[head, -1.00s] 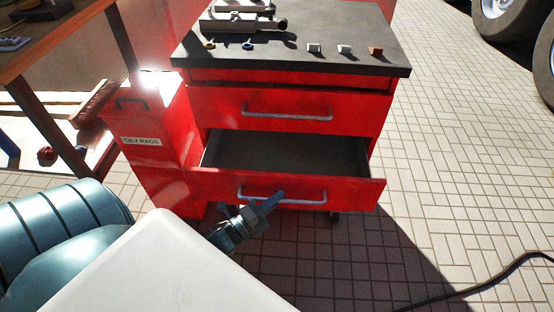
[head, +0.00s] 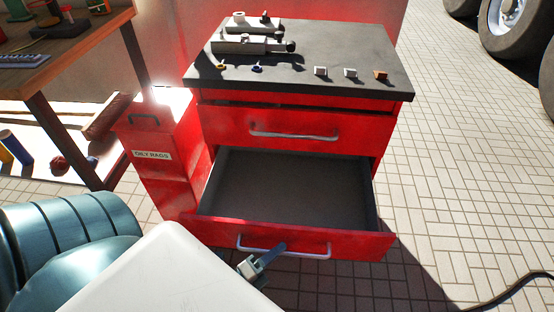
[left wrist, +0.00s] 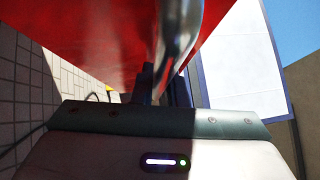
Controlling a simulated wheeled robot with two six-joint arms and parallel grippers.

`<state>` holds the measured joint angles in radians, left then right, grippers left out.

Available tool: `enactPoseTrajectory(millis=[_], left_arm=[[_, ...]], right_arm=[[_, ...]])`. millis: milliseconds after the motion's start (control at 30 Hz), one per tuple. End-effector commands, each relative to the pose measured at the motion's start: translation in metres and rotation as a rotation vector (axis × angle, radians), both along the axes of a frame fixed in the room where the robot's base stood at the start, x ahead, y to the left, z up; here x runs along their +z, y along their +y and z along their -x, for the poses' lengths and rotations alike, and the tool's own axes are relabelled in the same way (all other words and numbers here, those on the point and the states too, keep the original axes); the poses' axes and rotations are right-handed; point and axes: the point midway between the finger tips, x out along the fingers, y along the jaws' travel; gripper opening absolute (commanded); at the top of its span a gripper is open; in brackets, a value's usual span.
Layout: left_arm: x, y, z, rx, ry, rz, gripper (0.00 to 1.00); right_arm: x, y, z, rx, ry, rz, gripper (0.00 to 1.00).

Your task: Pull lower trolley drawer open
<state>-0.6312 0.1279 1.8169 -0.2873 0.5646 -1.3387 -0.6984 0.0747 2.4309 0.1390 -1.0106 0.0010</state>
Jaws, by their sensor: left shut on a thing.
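The red trolley (head: 290,133) stands ahead of me with its lower drawer (head: 345,242) pulled well out. The drawer's inside looks empty and grey. Its silver bar handle (head: 308,255) runs along the front. My left gripper (head: 270,254) is shut on this handle, left of its middle. In the left wrist view the handle (left wrist: 178,45) passes between the dark fingers (left wrist: 163,85) against the red drawer front. The upper drawer, with its own handle (head: 293,135), is shut. My right gripper is not in view.
A red oily rags bin (head: 160,170) stands close at the trolley's left. A wooden workbench (head: 70,50) is further left. Small parts and a vice lie on the trolley's dark top (head: 300,50). Paved floor is clear at right, apart from a black cable (head: 510,290).

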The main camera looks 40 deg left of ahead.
Motion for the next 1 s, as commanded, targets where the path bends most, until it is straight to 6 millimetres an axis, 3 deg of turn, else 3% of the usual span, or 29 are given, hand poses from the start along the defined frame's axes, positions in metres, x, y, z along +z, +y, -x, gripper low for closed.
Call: enactPoseTrajectory(millis=[200,233,300,333,667,767,1000], left_arm=[[-0.001,0.000,0.000,0.000,0.002,0.000,0.00],[-0.001,0.000,0.000,0.000,0.002,0.000,0.18],[-0.001,0.000,0.000,0.000,0.001,0.000,0.32],[-0.001,0.000,0.000,0.000,0.001,0.000,0.34],[-0.001,0.001,0.004,-0.001,0.002,-0.001,0.34],[-0.003,0.004,0.015,-0.001,0.002,-0.001,0.34],[-0.010,0.015,0.061,-0.001,0.005,-0.001,0.34]], right_arm=[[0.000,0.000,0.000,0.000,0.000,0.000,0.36],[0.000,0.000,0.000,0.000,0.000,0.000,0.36],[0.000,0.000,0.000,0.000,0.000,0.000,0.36],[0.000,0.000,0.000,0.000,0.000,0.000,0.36],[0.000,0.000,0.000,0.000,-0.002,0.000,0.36],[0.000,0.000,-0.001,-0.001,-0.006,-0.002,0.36],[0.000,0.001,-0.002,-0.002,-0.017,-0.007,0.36]])
